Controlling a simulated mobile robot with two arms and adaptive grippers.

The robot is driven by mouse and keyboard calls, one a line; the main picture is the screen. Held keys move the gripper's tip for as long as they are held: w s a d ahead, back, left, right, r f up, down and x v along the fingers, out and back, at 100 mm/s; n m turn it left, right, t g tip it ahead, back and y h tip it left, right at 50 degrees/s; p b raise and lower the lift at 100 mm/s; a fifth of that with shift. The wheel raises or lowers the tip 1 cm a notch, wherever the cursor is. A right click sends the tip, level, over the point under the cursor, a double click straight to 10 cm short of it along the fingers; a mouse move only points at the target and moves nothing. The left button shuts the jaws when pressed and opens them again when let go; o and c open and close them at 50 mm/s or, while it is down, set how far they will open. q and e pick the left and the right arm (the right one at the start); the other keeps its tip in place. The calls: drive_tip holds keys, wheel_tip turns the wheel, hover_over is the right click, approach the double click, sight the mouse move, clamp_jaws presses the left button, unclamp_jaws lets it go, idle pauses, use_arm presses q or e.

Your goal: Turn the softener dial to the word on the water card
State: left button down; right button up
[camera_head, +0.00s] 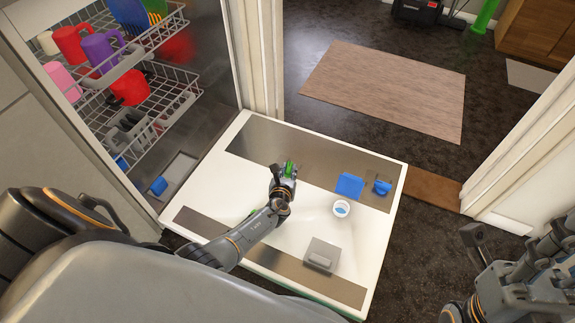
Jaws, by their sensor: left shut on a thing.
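My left gripper (286,172) is over the lowered dishwasher door (210,170), shut on a small green thing (290,167). The gripper hides most of it, so I cannot tell whether it is the softener dial. A round white piece with a blue centre (341,209) is on the door, right of the gripper. A blue block or card (350,186) and a smaller blue piece (382,187) are just beyond it. I can read no word on any of them. My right gripper (480,240) is at the lower right, partly seen, away from the door.
A grey dispenser with a lid (321,256) is on the near part of the door. Wire racks (150,85) with cups stand at the upper left. A wooden mat (385,88) lies on the dark floor beyond. White door frames stand on both sides.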

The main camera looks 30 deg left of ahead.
use_arm(q)
drive_tip(key=shift+d+n+g+y, duration=0.2)
drive_tip(key=shift+n+g+y, duration=0.5)
drive_tip(key=shift+n+y, duration=0.65)
drive_tip(key=c, duration=1.2)
unclamp_jaws()
drive_tip(key=shift+w, duration=0.1)
drive_tip(key=v, duration=1.2)
drive_tip(key=shift+d+f, duration=0.1)
drive_tip(key=shift+d, duration=0.05)
drive_tip(key=shift+n, duration=0.25)
